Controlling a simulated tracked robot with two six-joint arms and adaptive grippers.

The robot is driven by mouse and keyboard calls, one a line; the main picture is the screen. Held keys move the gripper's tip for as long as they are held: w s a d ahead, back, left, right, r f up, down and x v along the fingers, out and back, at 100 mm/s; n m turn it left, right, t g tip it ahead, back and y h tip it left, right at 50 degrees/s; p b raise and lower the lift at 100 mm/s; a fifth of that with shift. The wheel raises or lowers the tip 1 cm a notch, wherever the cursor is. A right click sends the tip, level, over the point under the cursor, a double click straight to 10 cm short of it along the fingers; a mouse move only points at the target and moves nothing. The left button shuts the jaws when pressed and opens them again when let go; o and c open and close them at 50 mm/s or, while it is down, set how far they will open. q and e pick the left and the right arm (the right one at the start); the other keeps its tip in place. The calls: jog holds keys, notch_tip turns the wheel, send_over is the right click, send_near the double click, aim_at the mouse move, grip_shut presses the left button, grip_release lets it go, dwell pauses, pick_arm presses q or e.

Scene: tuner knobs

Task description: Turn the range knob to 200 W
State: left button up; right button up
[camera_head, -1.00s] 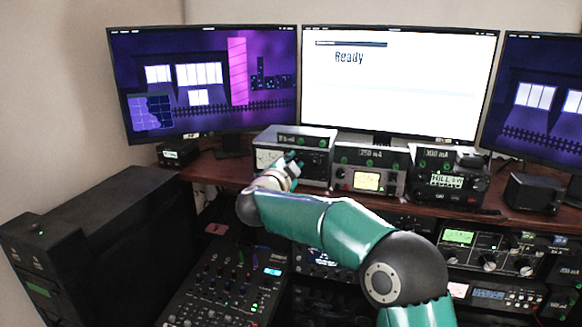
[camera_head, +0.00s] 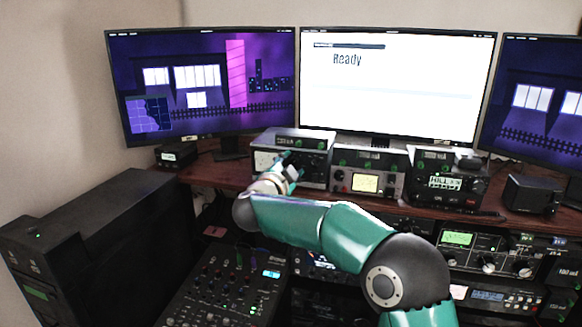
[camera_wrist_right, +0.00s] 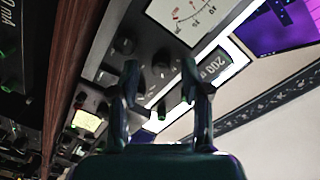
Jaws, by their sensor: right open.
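The tuner (camera_head: 316,166) is a grey-fronted box on the wooden desk, below the gap between the left and middle monitors. In the right wrist view its face shows tilted, with a white needle meter (camera_wrist_right: 186,18), dark knobs and a lit label that seems to start with 200 (camera_wrist_right: 214,65). My right gripper (camera_head: 291,165) is in front of the tuner's face and partly hides it. In the right wrist view the gripper (camera_wrist_right: 161,72) is open. A dark knob (camera_wrist_right: 162,68) appears between its fingers; contact cannot be told. I cannot tell which knob is the range knob. My left gripper is not in view.
A metering unit (camera_head: 367,182) and a black radio (camera_head: 446,184) stand to the right of the tuner. A mixer (camera_head: 225,290) and rack gear (camera_head: 490,258) sit below the desk. The wooden shelf edge (camera_wrist_right: 62,75) runs close by in the wrist view.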

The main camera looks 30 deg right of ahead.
jog(key=v, duration=1.1)
jog(key=shift+f, duration=0.1)
